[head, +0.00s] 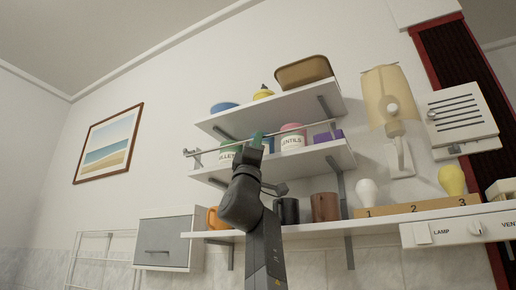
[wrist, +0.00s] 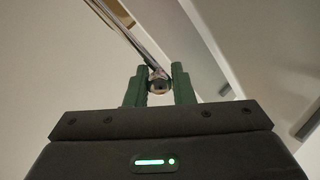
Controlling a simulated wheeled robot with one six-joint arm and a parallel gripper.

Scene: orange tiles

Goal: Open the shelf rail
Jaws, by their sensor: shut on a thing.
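The shelf rail (head: 317,125) is a thin metal bar running along the front of the middle shelf (head: 315,158) in the head view. My gripper (head: 250,142) is up at the rail, left of its middle. In the wrist view, the green fingers of my gripper (wrist: 159,88) are shut on the rail, with its round metal part between them. The rail (wrist: 128,40) runs from there to the upper left. The exact contact is partly hidden by the fingers in the head view.
Canisters, including one marked LENTILS (head: 292,141), stand behind the rail. The top shelf (head: 275,107) is close above. A grey cabinet (head: 167,239) is at lower left.

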